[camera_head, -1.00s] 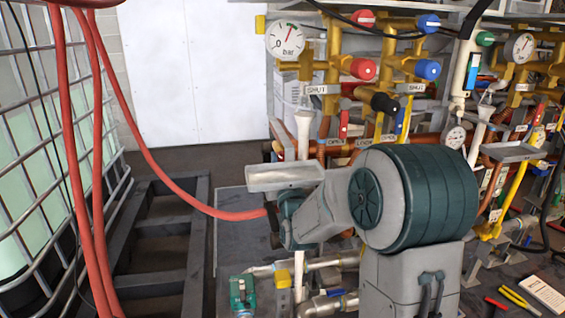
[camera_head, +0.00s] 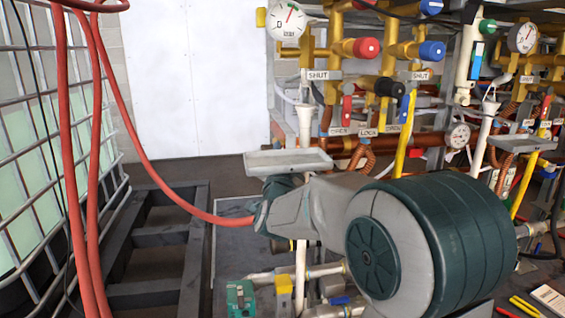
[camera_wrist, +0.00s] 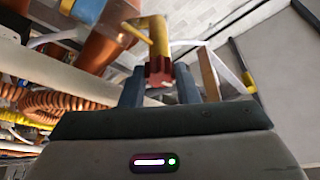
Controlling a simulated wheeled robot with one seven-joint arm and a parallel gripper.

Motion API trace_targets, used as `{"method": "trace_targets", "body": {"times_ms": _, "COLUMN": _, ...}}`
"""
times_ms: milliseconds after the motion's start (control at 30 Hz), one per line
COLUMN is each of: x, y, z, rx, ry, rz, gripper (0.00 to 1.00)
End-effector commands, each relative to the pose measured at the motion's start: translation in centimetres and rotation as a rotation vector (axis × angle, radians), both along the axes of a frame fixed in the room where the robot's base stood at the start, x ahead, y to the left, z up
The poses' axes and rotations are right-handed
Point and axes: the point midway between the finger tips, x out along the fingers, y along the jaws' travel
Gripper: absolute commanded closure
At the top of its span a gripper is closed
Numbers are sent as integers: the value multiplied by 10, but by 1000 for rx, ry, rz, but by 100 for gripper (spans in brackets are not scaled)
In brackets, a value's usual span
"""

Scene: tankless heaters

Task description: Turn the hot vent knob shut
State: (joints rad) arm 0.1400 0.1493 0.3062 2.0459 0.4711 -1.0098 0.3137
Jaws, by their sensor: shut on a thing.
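In the wrist view my gripper (camera_wrist: 158,91) has its two dark fingers on either side of a small red knob (camera_wrist: 158,70) at the end of a yellow brass elbow (camera_wrist: 153,32). The gripper is shut on this red knob. In the head view the fingers and the held knob cannot be made out, with my arm large in the foreground. Higher on the brass manifold are a red knob (camera_head: 367,47), a blue knob (camera_head: 432,50) and a black knob (camera_head: 388,89). SHUT labels (camera_head: 317,75) show on the manifold.
A pressure gauge (camera_head: 287,19) tops the manifold. Copper coils and pipes (camera_wrist: 52,103) run close to my gripper's left in the wrist view. A red hose (camera_head: 150,165) hangs at left beside a caged tank (camera_head: 30,150). A dark floor frame (camera_head: 165,240) lies below.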

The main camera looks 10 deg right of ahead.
Motion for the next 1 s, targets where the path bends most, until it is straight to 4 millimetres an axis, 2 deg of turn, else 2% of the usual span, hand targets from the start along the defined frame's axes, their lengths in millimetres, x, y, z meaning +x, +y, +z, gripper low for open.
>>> {"method": "trace_targets", "body": {"times_ms": 300, "x": 0, "y": 1, "z": 0, "rx": 102, "ry": 2, "rz": 1, "gripper": 94}}
{"method": "trace_targets", "body": {"times_ms": 767, "x": 0, "y": 1, "z": 0, "rx": 115, "ry": 2, "rz": 1, "gripper": 94}}
{"method": "trace_targets", "body": {"times_ms": 800, "x": 0, "y": 1, "z": 0, "rx": 114, "ry": 2, "rz": 1, "gripper": 66}}
{"method": "trace_targets", "body": {"times_ms": 833, "x": 0, "y": 1, "z": 0, "rx": 114, "ry": 2, "rz": 1, "gripper": 63}}
{"method": "trace_targets", "body": {"times_ms": 1000, "x": 0, "y": 0, "z": 0, "rx": 114, "ry": 2, "rz": 1, "gripper": 63}}
